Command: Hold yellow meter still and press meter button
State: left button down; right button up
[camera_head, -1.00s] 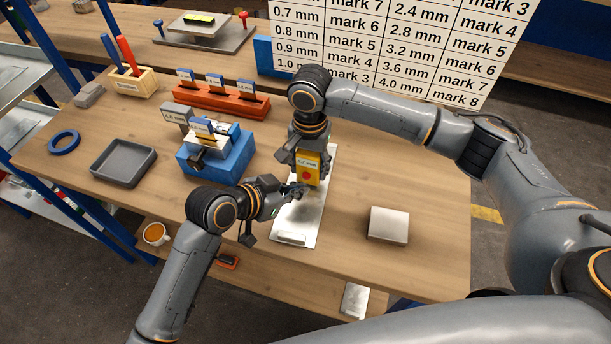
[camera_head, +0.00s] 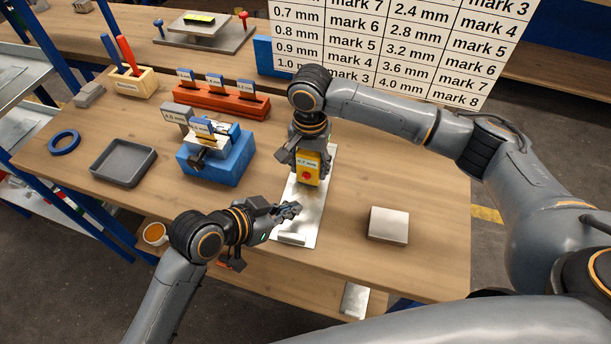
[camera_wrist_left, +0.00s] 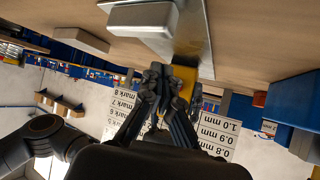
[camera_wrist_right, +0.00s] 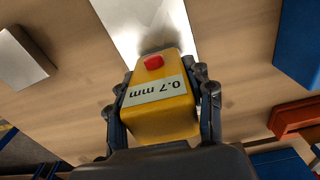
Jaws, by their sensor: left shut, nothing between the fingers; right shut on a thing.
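The yellow meter (camera_head: 307,163) is upright over the metal plate (camera_head: 312,215). My right gripper (camera_head: 307,155) is shut on it from above. In the right wrist view the yellow meter (camera_wrist_right: 160,118) sits between both fingers (camera_wrist_right: 160,110).
A metal block (camera_head: 388,225) lies right of the plate. A blue fixture (camera_head: 216,160), an orange rack (camera_head: 220,98) and a grey tray (camera_head: 123,163) are to the left. A mark chart (camera_head: 400,45) stands behind.

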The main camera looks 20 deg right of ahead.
jog(key=o, duration=1.4)
jog(key=shift+r, duration=0.15)
notch_tip(320, 180, up, 12)
jog(key=shift+f, duration=0.15)
